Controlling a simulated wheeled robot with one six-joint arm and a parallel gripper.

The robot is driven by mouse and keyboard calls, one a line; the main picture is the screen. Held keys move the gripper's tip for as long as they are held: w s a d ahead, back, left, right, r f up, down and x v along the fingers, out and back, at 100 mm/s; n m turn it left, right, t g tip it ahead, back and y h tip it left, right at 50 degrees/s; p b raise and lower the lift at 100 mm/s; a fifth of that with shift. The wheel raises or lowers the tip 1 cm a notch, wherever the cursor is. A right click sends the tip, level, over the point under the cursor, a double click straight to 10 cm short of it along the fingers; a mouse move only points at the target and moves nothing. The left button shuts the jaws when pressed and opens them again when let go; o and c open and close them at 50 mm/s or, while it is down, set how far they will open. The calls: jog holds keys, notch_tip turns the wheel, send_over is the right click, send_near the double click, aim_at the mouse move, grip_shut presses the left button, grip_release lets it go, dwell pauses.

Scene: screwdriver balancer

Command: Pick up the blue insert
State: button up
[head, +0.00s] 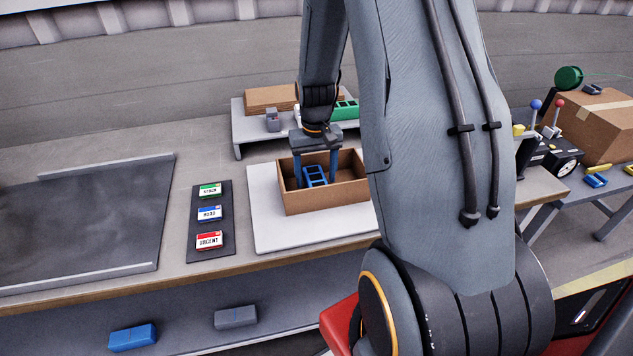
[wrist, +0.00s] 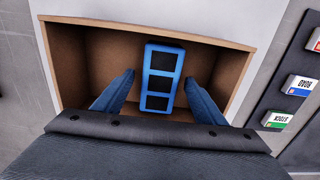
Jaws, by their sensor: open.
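The blue insert (head: 315,177) is a small frame with several dark square pockets. It lies inside an open cardboard box (head: 327,200) on a white board. In the wrist view the blue insert (wrist: 161,77) stretches lengthwise away from me, near the middle of the box (wrist: 150,27). My gripper (head: 315,182) reaches down into the box from above. In the wrist view my gripper (wrist: 160,82) has its two blue fingers apart, one on each side of the insert's near part, with gaps visible. Nothing is held. The insert's near end is close to the gripper body.
The box walls surround my fingers. A grey riser (head: 240,132) behind holds a green insert (head: 345,110) and a flat carton (head: 270,98). Left are a label panel (head: 210,222) and a dark mat (head: 80,220). My arm hides part of the right side.

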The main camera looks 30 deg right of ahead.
jog(key=shift+f, duration=1.1)
jog(key=c, duration=1.1)
jog(key=shift+r, duration=0.15)
